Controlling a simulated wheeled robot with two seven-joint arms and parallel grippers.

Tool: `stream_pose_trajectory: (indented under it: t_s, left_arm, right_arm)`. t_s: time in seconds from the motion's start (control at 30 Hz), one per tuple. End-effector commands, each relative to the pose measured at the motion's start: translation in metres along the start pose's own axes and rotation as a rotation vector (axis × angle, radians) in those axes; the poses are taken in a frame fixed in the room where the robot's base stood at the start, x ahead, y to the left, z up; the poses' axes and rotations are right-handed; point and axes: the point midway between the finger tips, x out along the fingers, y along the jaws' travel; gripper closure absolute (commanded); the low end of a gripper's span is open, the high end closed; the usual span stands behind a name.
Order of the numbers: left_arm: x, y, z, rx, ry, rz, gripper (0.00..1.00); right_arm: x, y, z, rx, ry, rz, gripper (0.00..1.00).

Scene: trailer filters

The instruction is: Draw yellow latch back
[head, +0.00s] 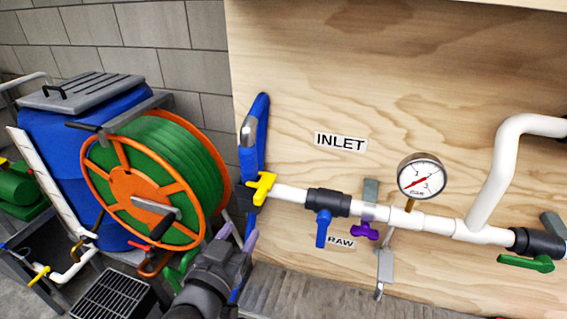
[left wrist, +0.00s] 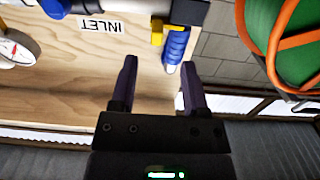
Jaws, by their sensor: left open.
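The yellow latch (head: 263,187) sits at the left end of the white inlet pipe (head: 290,193), where a blue hose end (head: 260,135) meets it. My left gripper (head: 238,236) is open and empty, below and a little left of the latch in the head view, apart from it. In the left wrist view the open fingers (left wrist: 159,66) point towards the latch (left wrist: 157,31) and the ribbed blue hose part (left wrist: 175,46), with a gap between. That view looks upside down. My right gripper is not in view.
A blue-handled valve (head: 323,225), a purple knob (head: 364,231), a pressure gauge (head: 421,175) and a green-handled valve (head: 527,262) sit along the pipe. A plywood wall (head: 300,70) stands behind. An orange and green hose reel (head: 150,180) stands close on the left.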

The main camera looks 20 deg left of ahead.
Motion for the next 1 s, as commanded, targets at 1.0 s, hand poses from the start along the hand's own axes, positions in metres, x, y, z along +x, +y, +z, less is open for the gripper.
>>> stream_pose_trajectory:
  t_s: [1.0]
  left_arm:
    - [0.098, 0.000, -0.012, 0.001, 0.023, 0.000, 0.62]
  right_arm:
    - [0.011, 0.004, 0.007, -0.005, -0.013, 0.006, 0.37]
